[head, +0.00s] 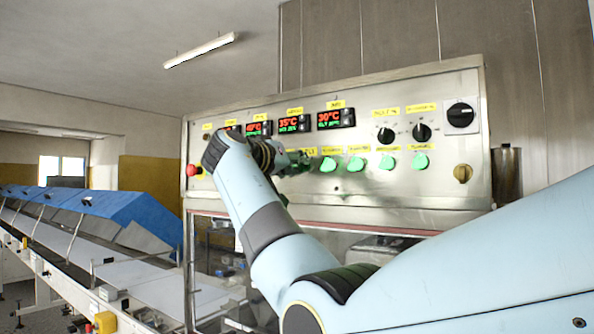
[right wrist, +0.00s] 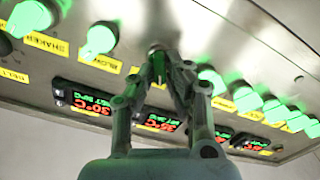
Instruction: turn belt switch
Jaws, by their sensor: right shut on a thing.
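The steel control panel (head: 400,190) carries a row of green-lit switches. Four of them show right of my gripper, one being a green switch (head: 355,164); others are hidden behind my arm. My right gripper (head: 300,163) is at the row, left of the visible green switches. In the right wrist view, my gripper's fingers (right wrist: 160,66) are shut on a switch knob (right wrist: 159,68) between them, which is mostly covered. Lit switches stand on both sides, one being a switch (right wrist: 101,39) beside a "BLOW" label. I cannot read the held knob's label. My left gripper is out of view.
Temperature displays (head: 336,118) sit above the row. Black dials (head: 422,132), a large black rotary switch (head: 460,115) and a yellowish knob (head: 463,173) are at right. A red emergency button (head: 191,170) is at the left edge. A conveyor with blue hoods (head: 130,214) runs left.

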